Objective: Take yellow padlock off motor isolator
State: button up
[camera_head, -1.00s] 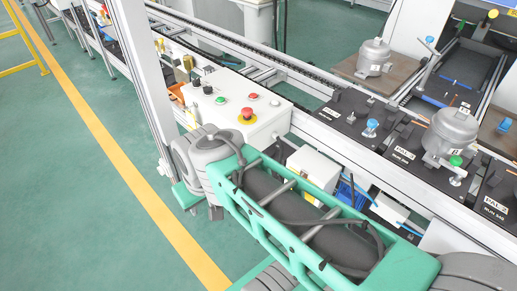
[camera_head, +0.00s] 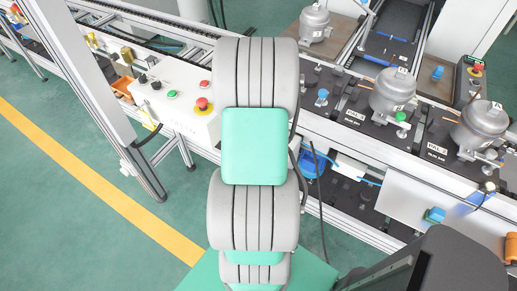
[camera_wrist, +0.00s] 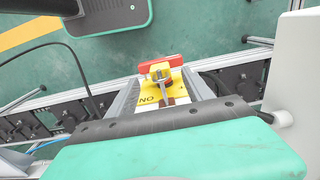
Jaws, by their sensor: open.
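In the wrist view a yellow isolator plate (camera_wrist: 147,98) with the letters "NO" and a red handle (camera_wrist: 161,64) lies ahead of my gripper. A small yellow padlock (camera_wrist: 160,71) appears to sit by the handle; its shackle is not clear. My gripper (camera_wrist: 163,85) is open, one grey finger on each side of the yellow parts. I cannot tell whether either finger touches them. In the head view my arm hides my gripper, and I cannot make out the isolator or padlock there.
A white control box (camera_head: 180,95) with a red emergency button stands left of my arm. Silver compressors (camera_head: 393,90) stand on black fixtures along the line at right. A white box (camera_wrist: 294,65) is close at right in the wrist view. A dark cable runs at left there.

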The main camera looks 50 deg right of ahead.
notch_tip(320, 180, down, 6)
jog(key=shift+r, duration=0.1)
jog(key=shift+c, duration=0.3)
grip_shut()
dwell(0.9)
dwell(0.8)
jog(key=shift+a+p, duration=0.25)
jog(key=shift+p, duration=0.1)
jog(key=shift+s+a+p, duration=0.2)
jog(key=shift+a+p, duration=0.35)
jog(key=shift+a, duration=1.55)
